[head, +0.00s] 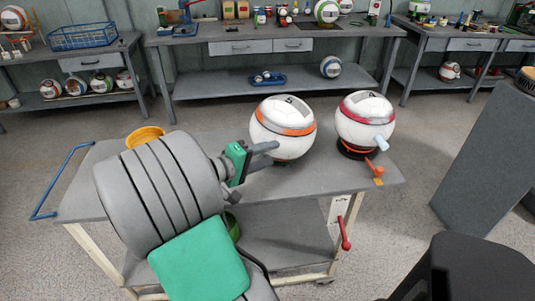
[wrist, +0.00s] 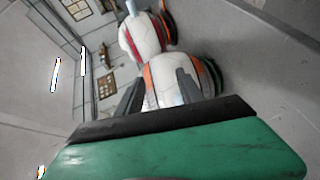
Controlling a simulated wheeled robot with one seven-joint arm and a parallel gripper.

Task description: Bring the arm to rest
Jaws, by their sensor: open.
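My gripper (head: 270,154) is open. Its fingers point at the lower left side of a white ball with an orange band (head: 268,125). In the wrist view the same ball (wrist: 163,85) shows between and beyond the two fingers; I cannot tell whether they touch it. The ball sits on a dark green base on the grey cart top (head: 330,176). My arm reaches over the cart's left part and hides some of it.
A second white ball with a red band (head: 352,128) stands to the right on a dark base, with a red lever (head: 376,169) beside it. A yellow ring-shaped bowl (head: 145,136) sits behind my arm. Workbenches (head: 225,46) line the back wall.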

